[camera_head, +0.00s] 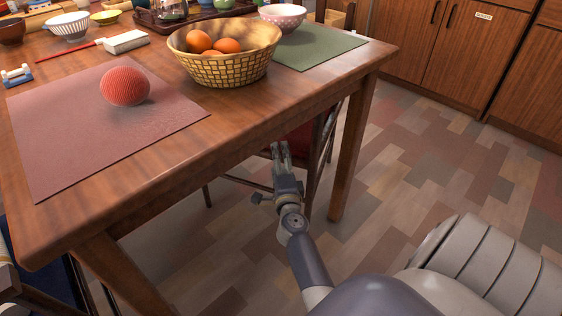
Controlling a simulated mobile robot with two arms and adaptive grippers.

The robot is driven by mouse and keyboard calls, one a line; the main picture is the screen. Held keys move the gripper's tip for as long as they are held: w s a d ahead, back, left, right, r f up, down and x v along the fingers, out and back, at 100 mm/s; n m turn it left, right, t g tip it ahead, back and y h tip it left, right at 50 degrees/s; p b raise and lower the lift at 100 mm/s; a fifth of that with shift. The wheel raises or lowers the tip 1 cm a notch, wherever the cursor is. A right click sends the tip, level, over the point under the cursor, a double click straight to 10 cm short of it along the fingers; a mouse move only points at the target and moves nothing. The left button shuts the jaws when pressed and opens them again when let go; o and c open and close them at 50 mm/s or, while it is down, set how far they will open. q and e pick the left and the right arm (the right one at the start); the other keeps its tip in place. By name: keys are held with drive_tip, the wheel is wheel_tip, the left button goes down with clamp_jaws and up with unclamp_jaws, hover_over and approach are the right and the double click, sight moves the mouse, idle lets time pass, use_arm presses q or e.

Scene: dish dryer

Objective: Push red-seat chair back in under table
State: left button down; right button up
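The red-seat chair (303,138) is mostly hidden beneath the wooden table (190,150). A patch of its red seat and parts of its dark frame show below the table's right-hand edge, beside the table leg (350,150). My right gripper (280,147) reaches in from the bottom of the view, with its fingertips at the table edge close to the red seat. Its fingers look close together with nothing between them. I cannot tell whether it touches the chair. My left gripper is not in view.
On the table are a wicker basket (225,72) of oranges, a red ball (125,86) on a reddish mat, a green mat (320,50) and several bowls. A dark blue chair seat (45,280) shows at lower left. Wooden cabinets (470,50) stand behind open floor (430,150) at right.

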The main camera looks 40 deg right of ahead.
drive_tip(key=b+x, duration=0.1)
drive_tip(key=x, duration=0.6)
drive_tip(key=shift+w+d, duration=0.15)
clamp_jaws()
